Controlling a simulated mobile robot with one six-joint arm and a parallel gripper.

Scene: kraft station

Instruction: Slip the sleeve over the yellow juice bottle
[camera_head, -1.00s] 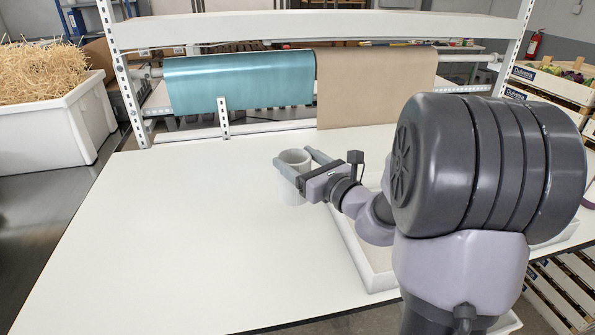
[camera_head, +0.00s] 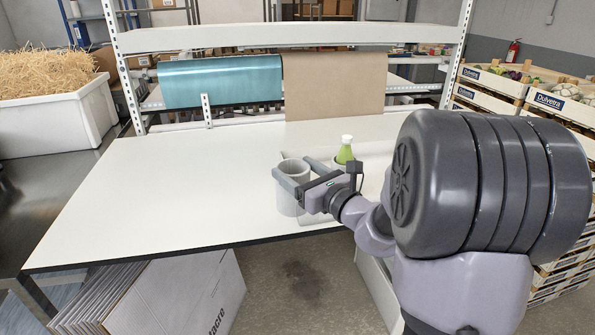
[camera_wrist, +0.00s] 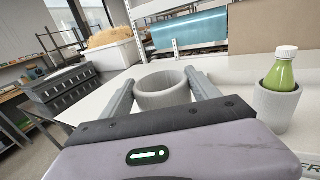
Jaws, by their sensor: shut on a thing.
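My gripper (camera_head: 297,172) is shut on an open grey sleeve (camera_head: 289,200), with one finger on each side of its upper part. The sleeve is upright, and it also shows in the wrist view (camera_wrist: 163,98); its inside looks empty. I cannot tell whether its base touches the table. A green bottle (camera_wrist: 283,72) with a white cap stands to the right in the wrist view, inside another grey sleeve (camera_wrist: 276,106). In the head view this bottle (camera_head: 345,154) is just beyond my gripper, partly hidden by it. I see no clearly yellow bottle in either view.
The white table (camera_head: 170,190) is clear to the left. A rack with a teal roll (camera_head: 220,82) and a brown paper roll (camera_head: 333,85) stands along the back. A white bin of straw (camera_head: 55,120) is at the left; crates (camera_head: 495,85) are at the right.

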